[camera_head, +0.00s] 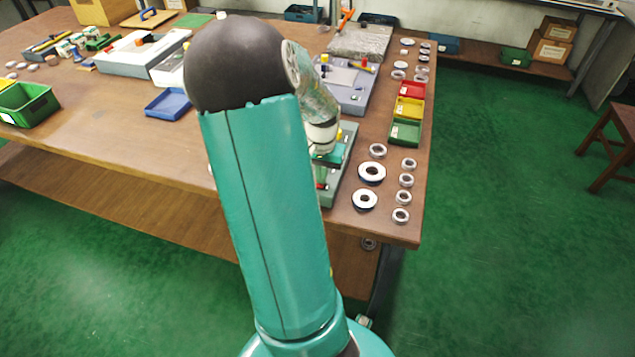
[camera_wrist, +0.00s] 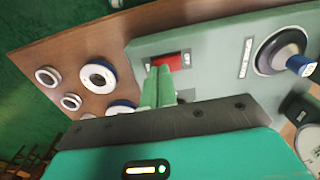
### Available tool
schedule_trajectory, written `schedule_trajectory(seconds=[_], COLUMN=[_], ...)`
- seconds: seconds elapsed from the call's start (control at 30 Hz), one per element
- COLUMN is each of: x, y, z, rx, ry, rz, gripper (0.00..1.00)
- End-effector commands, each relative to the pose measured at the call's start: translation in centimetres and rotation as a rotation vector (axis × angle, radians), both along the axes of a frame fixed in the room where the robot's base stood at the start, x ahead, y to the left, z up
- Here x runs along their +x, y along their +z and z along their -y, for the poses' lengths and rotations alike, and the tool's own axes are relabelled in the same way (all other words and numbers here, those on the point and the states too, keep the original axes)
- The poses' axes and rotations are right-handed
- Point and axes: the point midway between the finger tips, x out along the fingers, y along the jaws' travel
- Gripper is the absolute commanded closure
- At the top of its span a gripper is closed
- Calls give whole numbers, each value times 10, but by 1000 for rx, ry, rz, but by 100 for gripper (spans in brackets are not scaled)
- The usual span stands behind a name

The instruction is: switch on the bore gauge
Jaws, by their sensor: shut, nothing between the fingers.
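The bore gauge is a grey-green box (camera_wrist: 210,55), with a red switch (camera_wrist: 172,61) in a dark frame, a large dark knob (camera_wrist: 278,52) with a blue part, and a round dial (camera_wrist: 303,112). In the head view, my arm hides most of the box (camera_head: 337,172). My gripper (camera_wrist: 160,70) has its green fingers shut together and empty. Its tips are at the red switch and overlap its lower left part; I cannot tell whether they touch it. I cannot tell whether the switch is on or off.
Several bearing rings (camera_head: 372,173) lie on the wooden table (camera_head: 393,232) beside the box, near the table's right edge. Red, yellow and green trays (camera_head: 404,132) stand behind them. A grey flat device (camera_head: 352,90) is farther back. Green floor lies open to the right.

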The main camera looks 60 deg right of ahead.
Motion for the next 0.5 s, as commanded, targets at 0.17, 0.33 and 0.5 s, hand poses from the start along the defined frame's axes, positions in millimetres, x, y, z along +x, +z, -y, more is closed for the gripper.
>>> schedule_trajectory(seconds=[0.17,0.33,0.5], x=[0,0,0], y=[-3,-5,-7], z=[0,0,0], rx=[0,-1,-1], ry=[0,0,1], rz=[0,0,0], gripper=[100,100,100])
